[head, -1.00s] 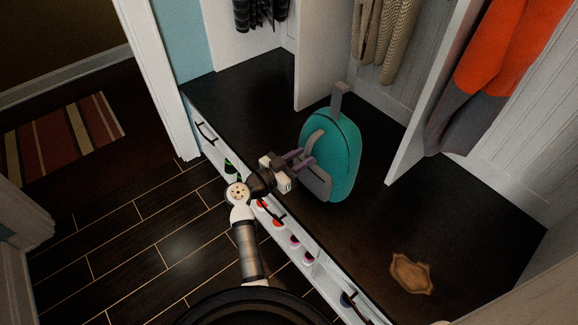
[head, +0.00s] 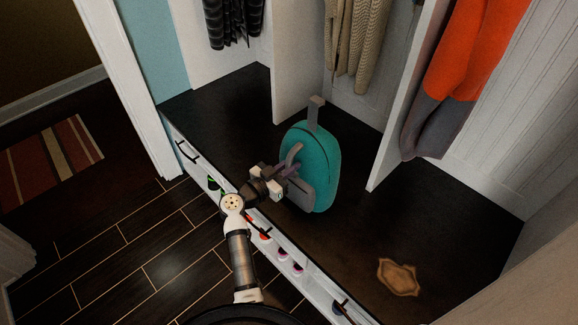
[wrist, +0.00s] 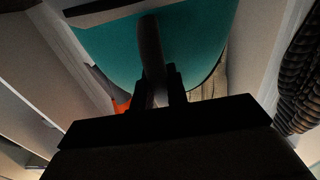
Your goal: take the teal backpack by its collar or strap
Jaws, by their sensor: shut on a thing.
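The teal backpack (head: 317,152) stands upright on the dark bench top, with a grey loop at its top and a grey front pocket and strap. My gripper (head: 292,170) is at its left front side, shut on the grey strap (head: 294,153). In the wrist view the backpack (wrist: 200,45) fills the upper middle, and the grey strap (wrist: 151,50) runs down between the two dark fingers of my gripper (wrist: 162,88). The exact contact is dark and partly hidden.
The dark bench (head: 225,115) has a brown flat piece (head: 398,277) at the right. White dividers (head: 395,125) stand behind the backpack. An orange and grey garment (head: 465,75) and patterned clothes (head: 356,45) hang above. Shoes sit in the cubbies below the bench edge.

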